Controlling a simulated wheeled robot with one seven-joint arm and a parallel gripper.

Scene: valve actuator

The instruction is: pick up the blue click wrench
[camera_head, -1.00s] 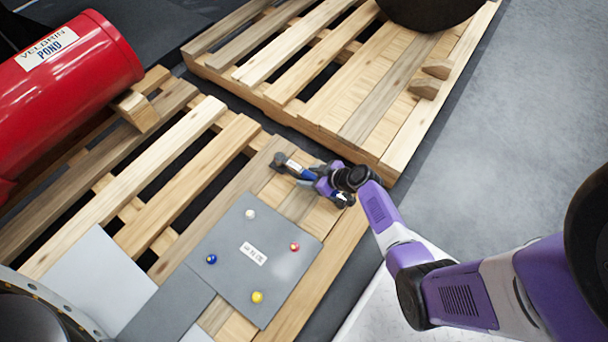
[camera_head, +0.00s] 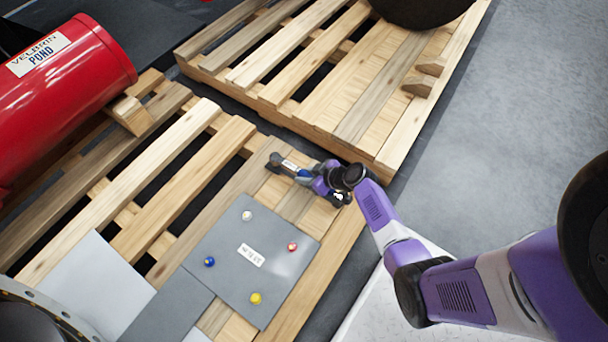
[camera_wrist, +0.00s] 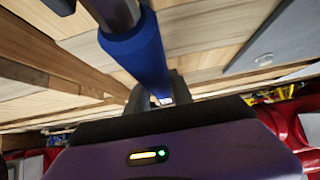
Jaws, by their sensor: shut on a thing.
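The blue click wrench (camera_head: 303,175) shows in the head view at the near pallet's right corner, with a dark head at its left end and a blue grip. My gripper (camera_head: 324,180) is shut on it, and my gripper and arm hide part of the handle. In the wrist view the blue grip (camera_wrist: 137,50) runs down between the fingers of my gripper (camera_wrist: 152,98), with a metal shaft above it. I cannot tell whether the wrench touches the pallet boards.
A grey plate (camera_head: 236,293) with coloured knobs lies on the near pallet (camera_head: 180,190) beside the wrench. A red cylinder (camera_head: 75,110) lies at the left. A second pallet (camera_head: 375,100) stands behind, bearing a dark round object (camera_head: 425,8). Grey floor (camera_head: 520,100) is open at the right.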

